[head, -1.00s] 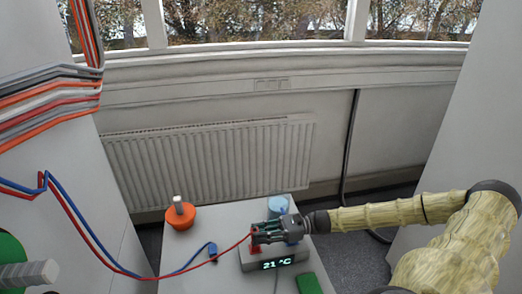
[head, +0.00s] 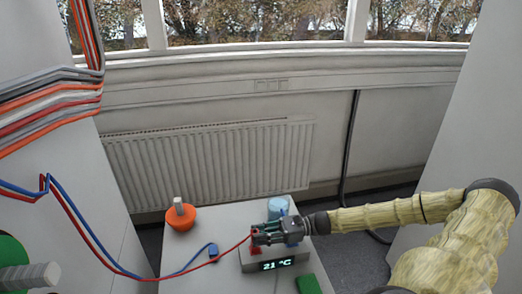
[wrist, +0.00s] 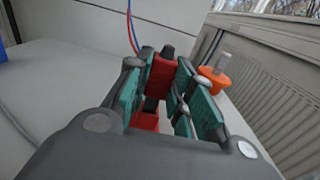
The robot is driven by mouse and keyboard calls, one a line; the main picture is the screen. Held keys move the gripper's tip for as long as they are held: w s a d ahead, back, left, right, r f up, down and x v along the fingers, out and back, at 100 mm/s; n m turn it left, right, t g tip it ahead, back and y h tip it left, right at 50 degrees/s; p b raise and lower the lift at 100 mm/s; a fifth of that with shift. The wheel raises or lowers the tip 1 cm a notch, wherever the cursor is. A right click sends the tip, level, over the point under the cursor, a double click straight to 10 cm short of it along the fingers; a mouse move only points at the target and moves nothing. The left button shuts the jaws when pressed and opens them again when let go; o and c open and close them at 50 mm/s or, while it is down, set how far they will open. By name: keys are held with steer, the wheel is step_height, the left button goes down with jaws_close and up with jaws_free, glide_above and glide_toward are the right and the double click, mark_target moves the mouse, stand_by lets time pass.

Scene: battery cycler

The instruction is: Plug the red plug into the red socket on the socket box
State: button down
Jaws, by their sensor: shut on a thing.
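The red plug (wrist: 161,76) is between the fingers of my gripper (head: 262,234), with a red cable running off to the left. My gripper is shut on it, over the grey socket box (head: 262,267). The red socket (wrist: 147,121) shows low between the fingers in the wrist view, and its red side shows just under the fingers in the head view (head: 255,249). A dark gap lies between plug and socket in the wrist view. I cannot tell whether the plug touches or sits in the socket.
A blue plug (head: 213,250) on a blue cable lies on the table (head: 215,226) left of the box. An orange pot-shaped object (head: 181,218) stands further back. A light blue cylinder (head: 278,206) is behind my gripper. A green block (head: 307,286) lies at the front right.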

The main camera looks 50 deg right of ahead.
steer(key=shift+r+p, duration=0.9)
steer(key=shift+r+p, duration=2.1)
steer(key=shift+p, duration=0.15)
steer(key=shift+r, duration=0.15)
steer(key=shift+w, duration=0.1)
